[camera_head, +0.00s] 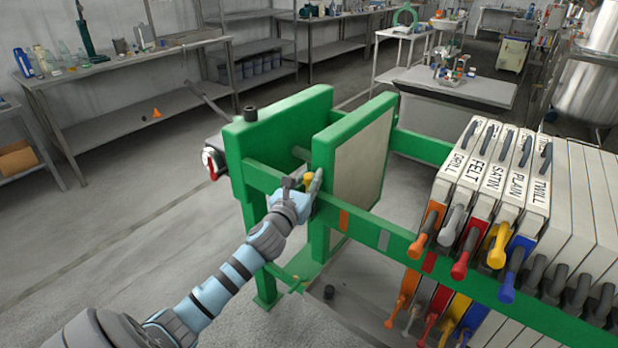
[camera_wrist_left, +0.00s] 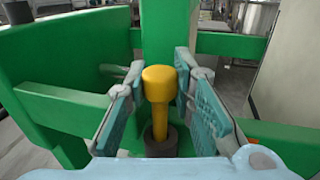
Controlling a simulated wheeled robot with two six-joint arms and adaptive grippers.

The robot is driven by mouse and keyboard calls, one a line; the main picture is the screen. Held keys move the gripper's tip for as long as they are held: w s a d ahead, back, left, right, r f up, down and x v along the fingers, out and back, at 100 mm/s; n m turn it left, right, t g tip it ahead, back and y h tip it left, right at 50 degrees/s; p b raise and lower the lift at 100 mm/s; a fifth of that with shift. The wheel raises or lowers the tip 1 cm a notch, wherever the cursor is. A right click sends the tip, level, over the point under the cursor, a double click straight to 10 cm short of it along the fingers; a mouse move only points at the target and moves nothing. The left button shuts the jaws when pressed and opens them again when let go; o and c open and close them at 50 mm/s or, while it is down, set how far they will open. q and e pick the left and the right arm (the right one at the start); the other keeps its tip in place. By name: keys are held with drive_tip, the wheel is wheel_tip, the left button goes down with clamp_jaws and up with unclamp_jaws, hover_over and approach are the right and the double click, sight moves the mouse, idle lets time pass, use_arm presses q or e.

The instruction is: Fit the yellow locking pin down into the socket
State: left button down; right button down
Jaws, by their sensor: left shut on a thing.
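The yellow locking pin (camera_wrist_left: 158,100) is upright between the two pads of my left gripper (camera_wrist_left: 160,105) in the left wrist view, with its wide head on top. My left gripper is shut on it. A dark round socket (camera_wrist_left: 161,143) shows around the pin's lower end; how deep the pin sits in it I cannot tell. In the head view my left gripper (camera_head: 308,184) is at the green frame's near rail, and the pin's yellow head (camera_head: 309,177) shows between its fingers. My right gripper is not in view.
The green press frame (camera_head: 283,120) has upright plates close beside and behind my left gripper. To the right hang several labelled white plates (camera_head: 490,170) with coloured handles. Open floor (camera_head: 120,200) lies to the left.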

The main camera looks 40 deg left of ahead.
use_arm(q)
drive_tip(key=shift+f, duration=0.5)
drive_tip(key=c, duration=1.3)
unclamp_jaws()
drive_tip(key=v, duration=1.2)
